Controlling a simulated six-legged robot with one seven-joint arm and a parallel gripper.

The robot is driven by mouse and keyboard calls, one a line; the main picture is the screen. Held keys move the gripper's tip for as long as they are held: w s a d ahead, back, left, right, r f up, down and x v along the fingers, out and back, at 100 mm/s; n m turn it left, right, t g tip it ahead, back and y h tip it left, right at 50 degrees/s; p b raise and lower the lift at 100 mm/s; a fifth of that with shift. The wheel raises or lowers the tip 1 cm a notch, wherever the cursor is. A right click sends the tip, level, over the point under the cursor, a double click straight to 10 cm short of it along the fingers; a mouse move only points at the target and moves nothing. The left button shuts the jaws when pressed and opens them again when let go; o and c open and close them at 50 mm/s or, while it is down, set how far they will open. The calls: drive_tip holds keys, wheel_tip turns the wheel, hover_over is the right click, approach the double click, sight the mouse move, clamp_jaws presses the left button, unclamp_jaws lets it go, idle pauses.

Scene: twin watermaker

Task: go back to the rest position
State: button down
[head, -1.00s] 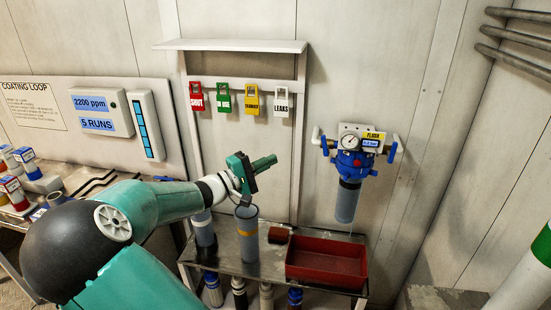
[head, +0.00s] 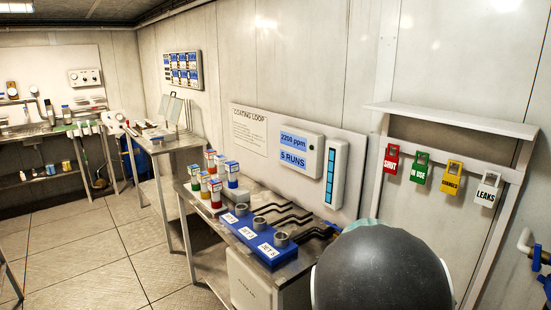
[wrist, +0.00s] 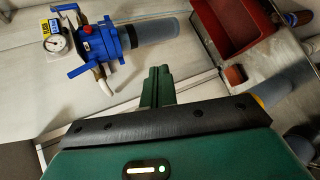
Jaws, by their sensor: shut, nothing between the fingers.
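My gripper (wrist: 157,85) shows in the wrist view with its two green fingers together and nothing between them. It points toward the wall area with the blue filter unit (wrist: 100,40), which has a gauge and a grey cylinder and appears on its side in that view. In the head view my gripper is out of sight. Only my arm's dark round joint shows there, at the lower right, and it hides part of the wall and bench behind it.
A bench holds a blue block (head: 262,240) with grey sockets and several small capped bottles (head: 215,193). Red, green, yellow and white tags hang under a shelf (head: 455,121). A red tray (wrist: 222,28) is at the wrist view's top. Open tiled floor (head: 90,250) lies at left.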

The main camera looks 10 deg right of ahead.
drive_tip(key=s+a+t+y, duration=0.2)
drive_tip(key=a+t+y, duration=0.4)
drive_tip(key=a, duration=0.9)
drive_tip(key=s+a+r+n+t+y, duration=0.1)
drive_tip(key=s+a+r+t+y, duration=0.1)
drive_tip(key=a, duration=0.6)
drive_tip(key=s+a+r+n+t+y, duration=0.1)
drive_tip(key=s+a+r+t+y, duration=0.1)
drive_tip(key=a+r, duration=0.3)
drive_tip(key=a+y, duration=0.1)
drive_tip(key=a, duration=0.3)
drive_tip(key=shift+s+a+n+y, duration=0.15)
drive_tip(key=shift+s+n+y, duration=0.15)
drive_tip(key=shift+n, duration=0.1)
drive_tip(key=c, duration=1.9)
unclamp_jaws()
drive_tip(key=shift+s+a+r, duration=0.1)
drive_tip(key=shift+a+r, duration=0.1)
drive_tip(key=shift+a, duration=0.1)
drive_tip(key=o, duration=0.3)
drive_tip(key=shift+a, duration=0.1)
drive_tip(key=shift+o, duration=0.8)
